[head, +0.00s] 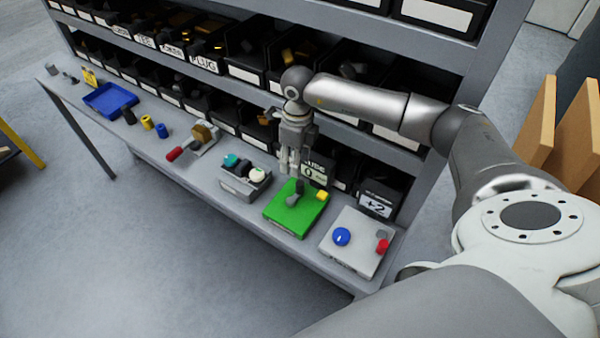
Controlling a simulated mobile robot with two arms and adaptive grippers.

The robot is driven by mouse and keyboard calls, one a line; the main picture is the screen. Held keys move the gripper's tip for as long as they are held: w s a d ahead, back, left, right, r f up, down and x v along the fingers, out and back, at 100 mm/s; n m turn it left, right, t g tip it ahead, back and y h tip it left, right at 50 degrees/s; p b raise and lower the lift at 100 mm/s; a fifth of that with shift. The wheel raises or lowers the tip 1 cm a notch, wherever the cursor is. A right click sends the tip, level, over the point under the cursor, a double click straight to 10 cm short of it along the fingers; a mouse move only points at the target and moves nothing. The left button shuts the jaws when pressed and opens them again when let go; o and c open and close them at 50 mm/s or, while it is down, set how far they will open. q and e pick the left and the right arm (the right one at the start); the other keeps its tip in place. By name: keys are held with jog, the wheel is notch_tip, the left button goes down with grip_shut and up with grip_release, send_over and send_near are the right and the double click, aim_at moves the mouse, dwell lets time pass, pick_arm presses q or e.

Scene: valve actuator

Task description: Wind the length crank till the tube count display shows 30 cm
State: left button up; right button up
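My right gripper (289,168) points down just above a green box (285,221). The box carries a dark grey crank-like part (294,199) and a yellow block or button (322,195). The fingertips are close to the grey part; I cannot tell whether they touch it, or whether they are apart or closed. A dark display (318,170) stands behind the box, partly hidden by the gripper; its label is cut off and it seems to read 0. No label marks the length crank. My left gripper is out of view.
Right of the green box is a pale panel (350,262) with a blue knob (341,237) and red handle (382,246). A sign (377,205) behind it reads +2. Left are a teal-and-white button box (243,184), a red-handled device (193,146) and a blue tray (110,99). Shelf bins line the back.

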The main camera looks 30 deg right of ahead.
aim_at(300, 183)
jog(key=shift+h, duration=0.3)
jog(key=f+b, duration=0.2)
jog(key=f, duration=0.1)
jog(key=d+f+b, duration=0.1)
jog(key=f+b, duration=0.1)
jog(key=f, duration=0.2)
jog(key=f+b, duration=0.2)
jog(key=f, duration=0.1)
jog(key=shift+d+f, duration=0.2)
jog(key=shift+f, duration=0.1)
grip_shut()
jog(key=shift+s, duration=0.1)
